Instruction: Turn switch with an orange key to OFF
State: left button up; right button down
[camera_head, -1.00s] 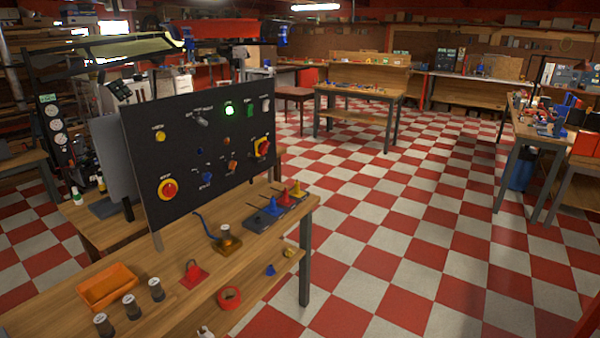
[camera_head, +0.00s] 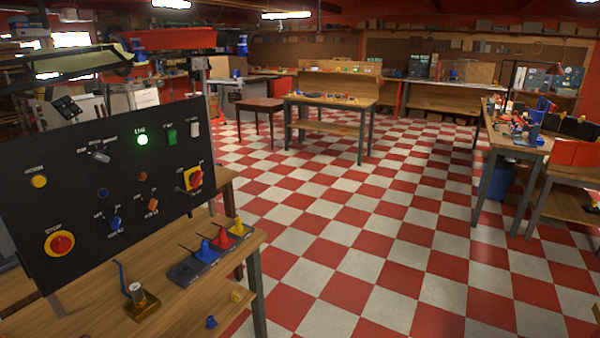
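A black control panel (camera_head: 70,165) stands upright on a wooden workbench at the left. A small orange key switch (camera_head: 152,205) sits low on the panel, right of a blue key switch (camera_head: 115,223). The orange key looks tilted, but its exact setting and its labels are too small to read. A red and yellow rotary switch (camera_head: 194,179) is to its upper right, and a red stop button on yellow (camera_head: 60,243) is at the lower left. A green lamp (camera_head: 142,140) is lit. Neither of my grippers is in view.
On the bench (camera_head: 190,308) stand a dark block with blue, red and yellow cones (camera_head: 205,255) and a brass-coloured base with a blue lever (camera_head: 140,300). The checkered floor (camera_head: 370,240) right of the bench is clear. Other tables (camera_head: 330,105) stand farther back and right.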

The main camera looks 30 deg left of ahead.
aim_at(152, 204)
jog(key=u, duration=0.15)
jog(key=i, duration=1.6)
jog(key=u, duration=0.55)
jog(key=i, duration=1.1)
jog(key=u, duration=1.5)
jog(key=i, duration=0.9)
jog(key=u, duration=1.2)
jog(key=i, duration=0.2)
jog(key=z, duration=0.05)
